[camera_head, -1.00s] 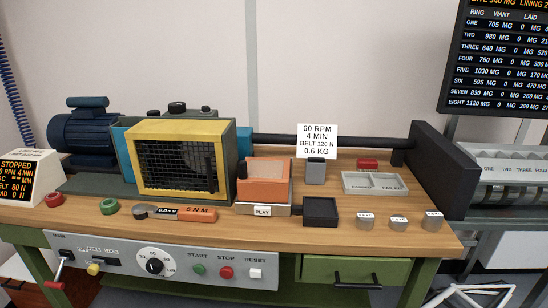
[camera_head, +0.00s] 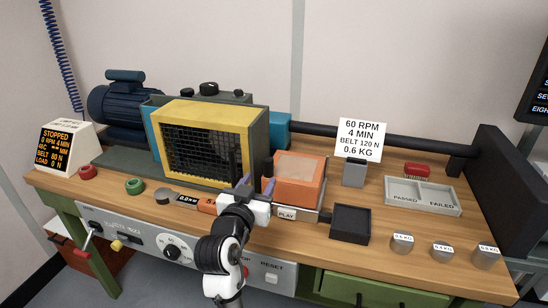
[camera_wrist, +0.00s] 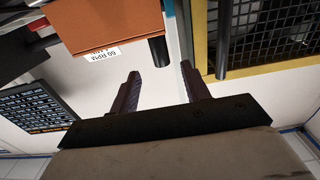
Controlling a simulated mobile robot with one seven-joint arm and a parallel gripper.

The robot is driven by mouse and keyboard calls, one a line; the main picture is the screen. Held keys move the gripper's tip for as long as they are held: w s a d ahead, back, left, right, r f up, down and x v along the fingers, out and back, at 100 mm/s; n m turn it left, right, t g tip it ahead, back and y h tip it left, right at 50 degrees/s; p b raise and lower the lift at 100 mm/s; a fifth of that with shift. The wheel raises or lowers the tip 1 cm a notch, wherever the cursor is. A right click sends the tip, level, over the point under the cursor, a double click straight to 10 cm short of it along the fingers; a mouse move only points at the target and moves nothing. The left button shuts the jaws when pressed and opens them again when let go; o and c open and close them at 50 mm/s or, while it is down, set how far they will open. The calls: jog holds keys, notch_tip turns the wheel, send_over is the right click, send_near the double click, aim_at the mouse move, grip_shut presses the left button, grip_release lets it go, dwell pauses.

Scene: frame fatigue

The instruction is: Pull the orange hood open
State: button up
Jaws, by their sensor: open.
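The orange hood (camera_head: 299,189), a box with a pale window on top, sits on the bench right of the yellow mesh guard. A dark upright handle (camera_head: 268,167) stands at its left edge. My gripper (camera_head: 256,183) is open and empty in front of the hood's left side, its fingers pointing at the bench back. The wrist view looks upside down and shows the orange hood (camera_wrist: 105,25) at the top. The hood's dark handle (camera_wrist: 158,50) appears between the lines of the two fingertips (camera_wrist: 160,72), just beyond them. I cannot tell the exact remaining distance.
The yellow mesh guard (camera_head: 158,147) stands close on the left; its own dark bar (camera_wrist: 223,45) shows right of the fingers in the wrist view. A black tray (camera_head: 350,223) lies right of the hood. Weights (camera_head: 402,243) stand along the front edge.

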aim_at(271, 161)
jog(key=p+x, duration=0.2)
jog(key=x, duration=0.8)
jog(key=shift+w, duration=0.2)
grip_shut()
